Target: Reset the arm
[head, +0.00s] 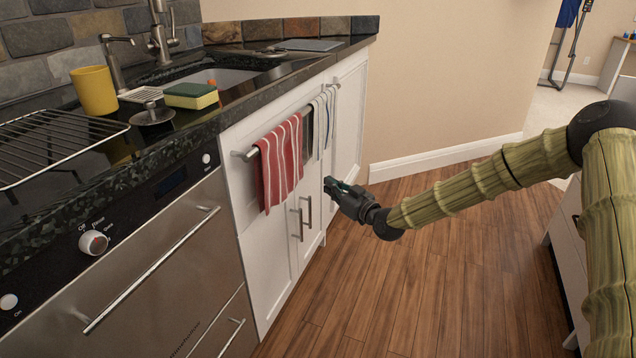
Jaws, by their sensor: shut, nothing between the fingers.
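My gripper (329,184) is dark, with a little green on it, and sits at the end of my arm, which reaches in from the right. It is shut and empty. In the head view it appears in front of the white cabinet doors (268,262) under the sink, just right of their handles. I cannot tell how far it is from the doors. My arm is stretched out to the left over the wooden floor, below the level of the dark countertop.
A red striped towel (279,163) and a white striped towel (322,120) hang on a rail. The counter (135,150) holds a yellow cup (94,91), a sponge (191,95) and a wire rack (48,143). A white cabinet (566,250) stands at right. The floor (440,270) between is clear.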

